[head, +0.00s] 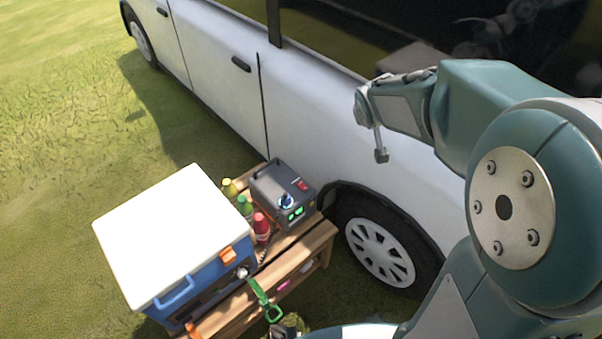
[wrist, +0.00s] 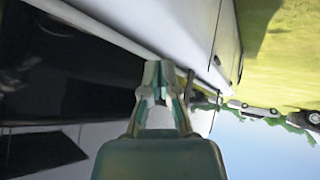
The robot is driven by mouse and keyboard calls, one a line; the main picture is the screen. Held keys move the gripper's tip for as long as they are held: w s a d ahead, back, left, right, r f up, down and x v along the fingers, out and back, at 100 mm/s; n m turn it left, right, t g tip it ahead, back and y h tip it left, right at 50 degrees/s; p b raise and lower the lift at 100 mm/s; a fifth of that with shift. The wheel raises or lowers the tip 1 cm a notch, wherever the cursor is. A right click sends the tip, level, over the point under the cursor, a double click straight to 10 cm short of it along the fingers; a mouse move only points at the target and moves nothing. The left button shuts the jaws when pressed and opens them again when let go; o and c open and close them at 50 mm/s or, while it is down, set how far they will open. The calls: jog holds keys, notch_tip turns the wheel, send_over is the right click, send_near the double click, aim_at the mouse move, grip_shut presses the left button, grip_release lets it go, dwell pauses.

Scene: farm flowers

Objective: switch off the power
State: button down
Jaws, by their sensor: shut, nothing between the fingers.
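A dark grey power box (head: 282,192) stands on the right end of a wooden bench. Its front has green lit displays, a blue round part and a red switch (head: 302,185). I cannot tell the switch's position. My gripper (head: 381,155) hangs in front of the white car's side, above and to the right of the box, and apart from it. In the wrist view my gripper (wrist: 160,68) is shut and empty, with the car beyond it. The box does not show in the wrist view.
A blue cooler with a white lid (head: 172,235) stands on the bench (head: 310,240) left of the box. Small yellow, green and red bottles (head: 261,227) stand between them. A green-handled tool (head: 262,297) is at the front. The white car (head: 215,55) is close behind; grass lies left.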

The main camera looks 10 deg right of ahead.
jog(key=w+a+f+n+t+y, duration=0.1)
jog(key=w+f+n+y, duration=0.2)
jog(key=w+f, duration=1.1)
jog(key=a+f+n+y, duration=0.1)
jog(key=a+f+y, duration=0.1)
jog(key=f, duration=0.9)
jog(key=s+a+f+n+g+y, duration=0.1)
jog(key=a+f+y, duration=0.2)
jog(key=f, duration=0.9)
jog(key=shift+s+a, duration=0.15)
jog(key=shift+a, duration=0.2)
jog(key=shift+f, duration=0.15)
send_over(298, 182)
jog(key=s+d, duration=0.2)
jog(key=f, duration=0.6)
jog(key=shift+s+a, duration=0.15)
jog(key=shift+s, duration=0.05)
notch_tip(298, 182, down, 2)
jog(key=shift+w+f, duration=0.15)
jog(key=shift+f, duration=0.1)
jog(key=shift+w+a+f, duration=0.1)
jog(key=shift+f, duration=0.65)
